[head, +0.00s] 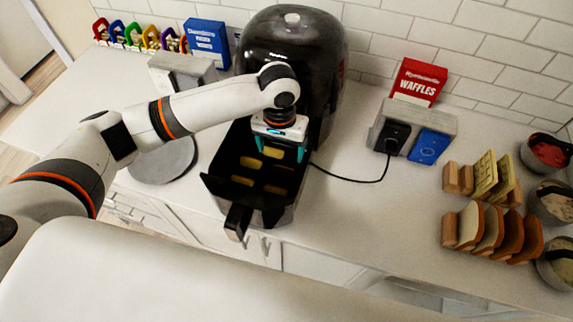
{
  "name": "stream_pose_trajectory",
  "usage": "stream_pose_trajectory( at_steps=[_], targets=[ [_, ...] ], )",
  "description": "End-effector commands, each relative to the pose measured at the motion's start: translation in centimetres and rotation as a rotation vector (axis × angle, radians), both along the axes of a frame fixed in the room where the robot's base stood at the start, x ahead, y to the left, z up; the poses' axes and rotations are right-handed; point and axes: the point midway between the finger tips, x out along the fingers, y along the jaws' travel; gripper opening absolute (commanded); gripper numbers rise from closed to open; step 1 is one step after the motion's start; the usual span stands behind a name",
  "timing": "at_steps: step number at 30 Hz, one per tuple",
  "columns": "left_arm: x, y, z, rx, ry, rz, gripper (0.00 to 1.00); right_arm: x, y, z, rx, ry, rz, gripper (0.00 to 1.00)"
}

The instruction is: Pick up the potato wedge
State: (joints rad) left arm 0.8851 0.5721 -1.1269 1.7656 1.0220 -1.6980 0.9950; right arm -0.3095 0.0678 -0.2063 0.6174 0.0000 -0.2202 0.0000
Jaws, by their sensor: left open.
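Several yellow potato wedges lie in the dark air fryer basket (214,190), which is pulled out of the black air fryer (292,50). One potato wedge (273,152) at the back of the basket shows between my left gripper's fingers. Other wedges (243,181) lie nearer the front. My left gripper (279,150) points down over the back of the basket with its teal fingers apart, one on each side of the back wedge. I cannot tell how far the fingertips are above it. My right gripper is not in view.
A grey round plate (163,160) lies left of the basket. A black cord (350,180) runs right to a grey outlet block (411,135). Bread racks (490,230) and bowls (550,150) stand at the right. The counter between cord and racks is clear.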

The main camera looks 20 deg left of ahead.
Motion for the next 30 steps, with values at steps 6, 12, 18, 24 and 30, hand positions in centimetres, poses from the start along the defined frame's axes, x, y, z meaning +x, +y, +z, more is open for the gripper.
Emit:
stream_pose_trajectory(
  at_steps=[6,12,18,24,30],
  targets=[
    [0.0,-0.1,-2.0,-0.001,0.000,0.000,0.80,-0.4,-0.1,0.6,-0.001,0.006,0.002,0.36],
    [-0.1,-0.1,-4.6,0.001,0.004,0.000,0.80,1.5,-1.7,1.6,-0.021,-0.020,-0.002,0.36],
    [0.0,-0.1,-7.3,0.000,0.001,-0.001,0.80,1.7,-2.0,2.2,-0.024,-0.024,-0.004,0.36],
    [0.0,-0.1,-8.0,0.000,-0.001,-0.002,0.80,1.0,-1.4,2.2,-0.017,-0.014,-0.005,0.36],
    [0.0,-0.1,-7.9,0.000,-0.001,-0.002,0.64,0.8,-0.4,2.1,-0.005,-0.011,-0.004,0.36]
  ],
)
